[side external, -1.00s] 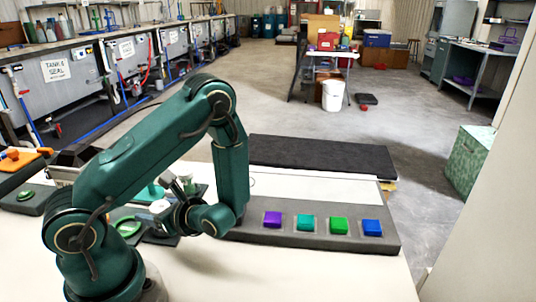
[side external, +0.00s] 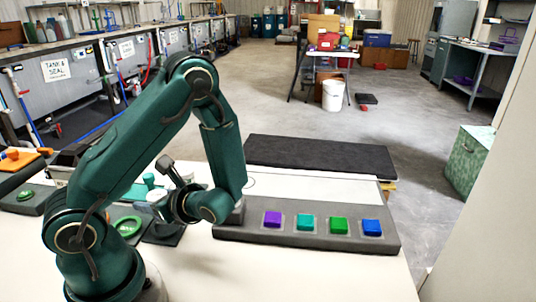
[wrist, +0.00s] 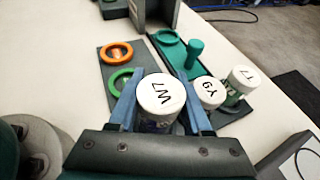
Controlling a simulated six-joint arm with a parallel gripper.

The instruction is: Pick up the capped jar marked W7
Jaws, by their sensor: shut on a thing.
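The jar marked W7 (wrist: 160,95) has a white cap with black letters, upside down in the wrist view. It sits between the two blue fingers of my gripper (wrist: 160,88), which are shut on it. Its lower body is mostly hidden by my gripper. In the side view my gripper's jaws and the jar are largely hidden behind my wrist. Two more white-capped jars stand to the right in the wrist view: one close by (wrist: 209,92), its mark hard to read, and one farther right (wrist: 242,78).
A teal tray (wrist: 172,52) with a teal peg (wrist: 194,55) lies beyond the jars. An orange ring (wrist: 117,52) and a green ring (wrist: 122,82) lie on a dark plate. A dark strip with coloured blocks (side external: 305,222) lies right of my arm.

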